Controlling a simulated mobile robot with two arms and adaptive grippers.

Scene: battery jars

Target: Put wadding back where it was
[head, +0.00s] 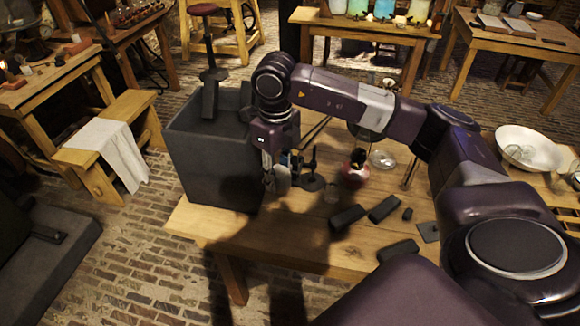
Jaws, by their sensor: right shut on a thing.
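My right gripper (276,178) points down over the left part of the wooden table, just right of the large dark box. It is shut on a small pale grey piece (282,182), low over or at the tabletop. The piece may be the wadding, but it is too small and shaded to be sure. The gripper partly hides the things behind it. I cannot tell whether the piece touches the table. My left gripper is not in view.
The dark open-topped box (205,150) stands at the table's left end. A dark stand (312,180) is close right of the gripper. A red round flask (355,172) and a glass dish (382,159) lie farther right. Dark blocks (347,217) lie near the front. The front left tabletop (215,225) is clear.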

